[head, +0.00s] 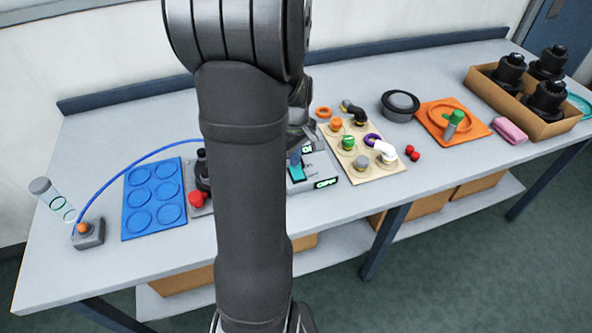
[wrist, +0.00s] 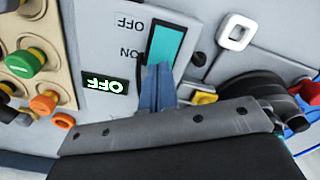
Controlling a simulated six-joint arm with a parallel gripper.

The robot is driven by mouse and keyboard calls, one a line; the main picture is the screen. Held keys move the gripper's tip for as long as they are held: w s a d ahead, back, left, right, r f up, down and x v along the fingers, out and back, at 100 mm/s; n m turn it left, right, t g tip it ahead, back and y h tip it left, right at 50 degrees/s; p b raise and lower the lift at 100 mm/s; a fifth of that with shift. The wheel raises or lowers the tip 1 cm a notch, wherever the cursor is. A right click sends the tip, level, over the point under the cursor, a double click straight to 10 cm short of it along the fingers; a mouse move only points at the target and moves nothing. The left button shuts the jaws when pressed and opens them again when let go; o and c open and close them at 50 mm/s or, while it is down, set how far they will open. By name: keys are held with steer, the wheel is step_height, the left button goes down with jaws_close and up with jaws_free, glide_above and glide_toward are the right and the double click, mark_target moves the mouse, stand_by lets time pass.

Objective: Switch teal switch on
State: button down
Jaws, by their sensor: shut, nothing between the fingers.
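The teal switch (wrist: 167,45) is a rocker in a grey panel, with OFF and ON printed beside it in the wrist view. In the head view the teal switch (head: 296,173) is partly hidden by my arm. A display (wrist: 104,86) beside it glows green and reads OFF, upside down in the wrist view; it also shows in the head view (head: 326,183). My gripper (wrist: 158,72) is shut and empty, its blue fingertips at the rocker's ON end. I cannot tell whether they touch it. In the head view my gripper (head: 295,158) is just above the switch.
A beige board (head: 378,160) with coloured knobs stands right of the panel. A red button (head: 196,200) and a blue tray (head: 154,198) lie to the left. A yellow part (wrist: 204,98) and black fittings are near the fingers in the wrist view.

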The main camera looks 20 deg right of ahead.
steer(key=shift+f, duration=0.6)
steer(key=shift+r, duration=3.55)
step_height(320, 180, down, 7)
steer(key=shift+f, duration=0.1)
steer(key=shift+r, duration=0.2)
steer(key=shift+r, duration=4.25)
steer(key=w+f+n, duration=0.1)
steer(key=w, duration=0.3)
steer(key=w+f+n, duration=0.1)
steer(key=w+f, duration=0.1)
steer(key=w, duration=0.2)
steer(key=w+f, duration=0.1)
steer(key=w, duration=0.4)
steer(key=shift+f+n, duration=0.2)
steer(key=shift+n, duration=0.2)
